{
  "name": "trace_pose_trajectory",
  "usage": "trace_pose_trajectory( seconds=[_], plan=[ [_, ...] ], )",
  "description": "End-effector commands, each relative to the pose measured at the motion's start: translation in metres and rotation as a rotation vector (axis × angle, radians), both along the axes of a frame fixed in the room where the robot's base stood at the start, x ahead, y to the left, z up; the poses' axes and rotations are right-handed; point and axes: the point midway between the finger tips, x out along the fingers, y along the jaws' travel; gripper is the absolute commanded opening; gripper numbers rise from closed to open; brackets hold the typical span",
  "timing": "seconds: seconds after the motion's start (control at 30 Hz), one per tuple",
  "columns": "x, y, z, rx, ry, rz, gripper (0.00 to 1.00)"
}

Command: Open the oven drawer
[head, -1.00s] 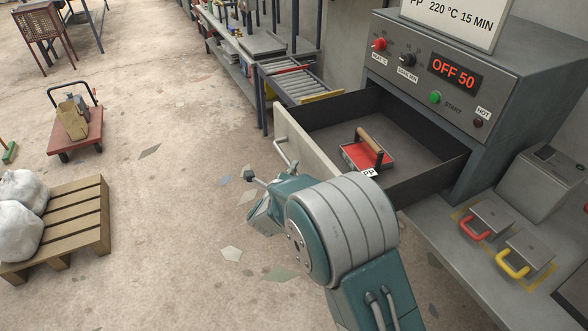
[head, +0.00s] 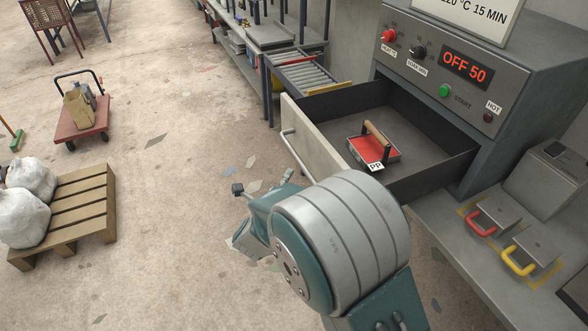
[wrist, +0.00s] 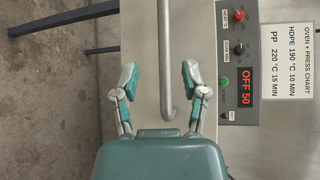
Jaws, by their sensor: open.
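The oven (head: 470,85) has its drawer (head: 412,125) pulled out, with the dark inside showing. The pale drawer front (head: 318,142) carries a bar handle (head: 291,150) on its outer face. A red mould with a wooden grip and a PP tag (head: 374,147) sits inside the drawer. My gripper (head: 262,182) is beside the handle, outside the drawer front, partly hidden by my arm. In the wrist view my gripper (wrist: 160,77) is open, with the handle (wrist: 166,50) in line between its fingers. No finger visibly touches the handle.
A bench with red-handled (head: 482,222) and yellow-handled (head: 520,260) blocks stands right of my arm. A roller table (head: 308,75) is behind the drawer. A pallet with white sacks (head: 75,215) and a cart (head: 82,122) stand left. Floor between is mostly clear.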

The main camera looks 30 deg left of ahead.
Motion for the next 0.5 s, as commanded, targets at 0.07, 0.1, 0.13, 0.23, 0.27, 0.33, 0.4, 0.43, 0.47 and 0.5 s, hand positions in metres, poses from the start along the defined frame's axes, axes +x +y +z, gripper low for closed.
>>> trace_pose_trajectory(
  seconds=[0.07,0.1,0.13,0.23,0.27,0.33,0.4,0.43,0.47,0.5],
  plan=[
    [-0.013,-0.001,0.002,0.000,0.001,0.003,0.57],
    [-0.018,-0.001,0.002,0.000,0.001,0.003,0.57],
    [-0.021,-0.002,0.002,0.000,0.002,0.002,0.57],
    [-0.026,-0.003,0.003,0.000,0.001,0.000,0.57],
    [-0.027,-0.003,0.003,0.000,0.001,0.000,0.57],
    [-0.028,-0.003,0.003,0.000,0.000,-0.001,0.57],
    [-0.028,-0.003,0.003,0.000,0.000,-0.001,0.57],
    [-0.028,-0.003,0.003,0.000,0.000,-0.001,0.57],
    [-0.028,-0.003,0.003,0.000,0.001,-0.001,0.57],
    [-0.028,-0.003,0.003,0.000,0.001,-0.001,0.57]
  ],
)
